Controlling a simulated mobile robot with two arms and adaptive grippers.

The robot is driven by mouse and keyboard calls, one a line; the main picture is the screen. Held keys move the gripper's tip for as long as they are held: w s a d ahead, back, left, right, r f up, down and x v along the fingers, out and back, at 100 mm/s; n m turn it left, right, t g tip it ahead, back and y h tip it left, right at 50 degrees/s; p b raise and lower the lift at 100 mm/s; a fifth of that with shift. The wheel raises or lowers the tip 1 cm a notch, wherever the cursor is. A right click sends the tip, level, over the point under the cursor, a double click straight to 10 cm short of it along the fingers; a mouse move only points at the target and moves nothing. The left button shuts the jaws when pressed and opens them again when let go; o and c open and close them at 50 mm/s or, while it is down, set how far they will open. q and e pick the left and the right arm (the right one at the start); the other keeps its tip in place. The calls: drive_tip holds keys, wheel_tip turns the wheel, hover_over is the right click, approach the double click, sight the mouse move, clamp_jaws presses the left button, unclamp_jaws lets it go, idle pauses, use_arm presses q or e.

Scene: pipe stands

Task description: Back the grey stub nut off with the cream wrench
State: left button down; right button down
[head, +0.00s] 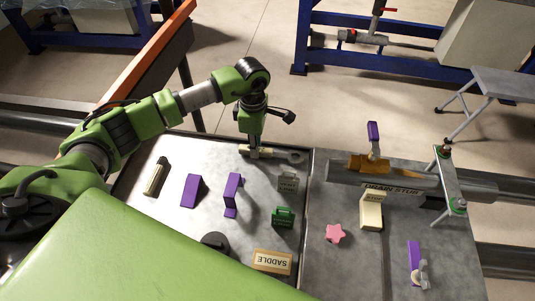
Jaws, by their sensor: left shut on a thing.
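My left gripper (254,152) points down over the far edge of the left grey tray and is shut on the cream wrench. The cream wrench (294,157) lies sideways in the jaws, its grey ringed head pointing right toward the pipe. The middle of its handle is partly hidden by the fingers. The drain stub (425,184) is a grey horizontal pipe at the right, with a label, an orange-brown saddle and a purple-handled upright fitting (374,133). I cannot pick out the grey stub nut for sure at this size. The wrench is well apart from the stub. My right gripper is not in view.
The left tray holds purple pieces (193,190), a grey tagged block (287,182), a green one (283,217) and a saddle box (272,262). The right tray has a cream block (371,212) and a pink star knob (335,233). A metal bracket (449,177) stands across the pipe.

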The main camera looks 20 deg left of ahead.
use_arm(q)
drive_tip(key=shift+r, duration=0.55)
drive_tip(key=shift+r+p, duration=1.65)
drive_tip(key=shift+r, duration=1.15)
